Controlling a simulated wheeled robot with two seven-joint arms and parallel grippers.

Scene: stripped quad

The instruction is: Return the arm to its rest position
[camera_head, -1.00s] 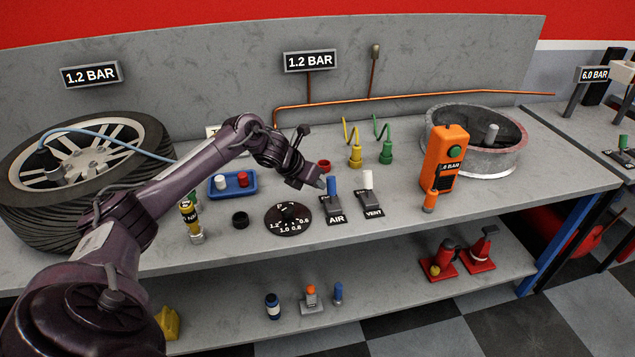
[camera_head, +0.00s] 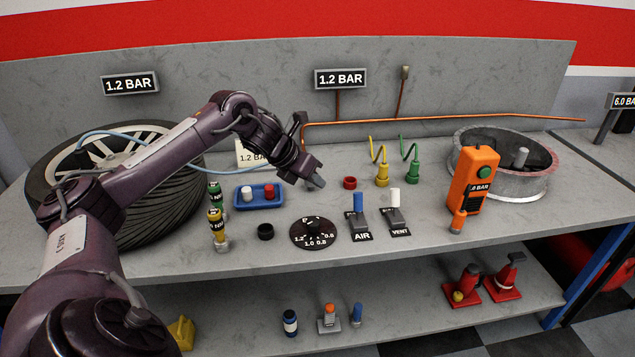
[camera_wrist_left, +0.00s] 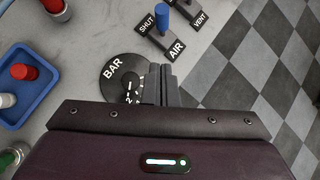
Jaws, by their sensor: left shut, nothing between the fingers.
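My left arm comes in from the left of the head view, over the tire (camera_head: 170,205). Its gripper (camera_head: 317,183) is shut and empty, held above the bench (camera_head: 400,250) behind the black BAR dial (camera_head: 313,232). In the left wrist view the shut fingers (camera_wrist_left: 165,85) overlap the edge of the dial (camera_wrist_left: 118,78), partly hiding its numbers. The blue AIR lever (camera_head: 358,203) stands to the right of the gripper, apart from it. My right gripper is in neither view.
A blue tray (camera_head: 258,203) with a white and a red cap sits left of the dial. A white VENT lever (camera_head: 395,199), an orange handheld device (camera_head: 472,182) and a metal rim (camera_head: 500,188) stand to the right. Several small items are on the lower shelf.

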